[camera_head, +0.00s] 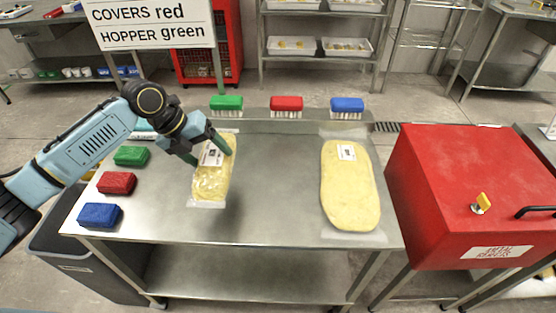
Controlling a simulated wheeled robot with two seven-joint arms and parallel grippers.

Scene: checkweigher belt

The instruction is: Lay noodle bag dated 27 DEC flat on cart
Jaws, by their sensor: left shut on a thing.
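A clear bag of yellow noodles (211,185) with a white label lies lengthwise on the left half of the steel cart (277,190). The date on its label is too small to read. My left gripper (210,153) is shut on the upper part of this noodle bag, its green fingers on either side of it. I cannot tell whether the bag rests fully on the cart top. A larger pale yellow bag (350,190) with a white label lies flat on the right side of the cart. My right gripper is not in view.
Green (131,156), red (117,182) and blue (99,214) blocks lie along the cart's left edge. Green (226,103), red (286,103) and blue (347,104) brushes stand at its back edge. A red cabinet (470,180) stands at right. The cart's middle is clear.

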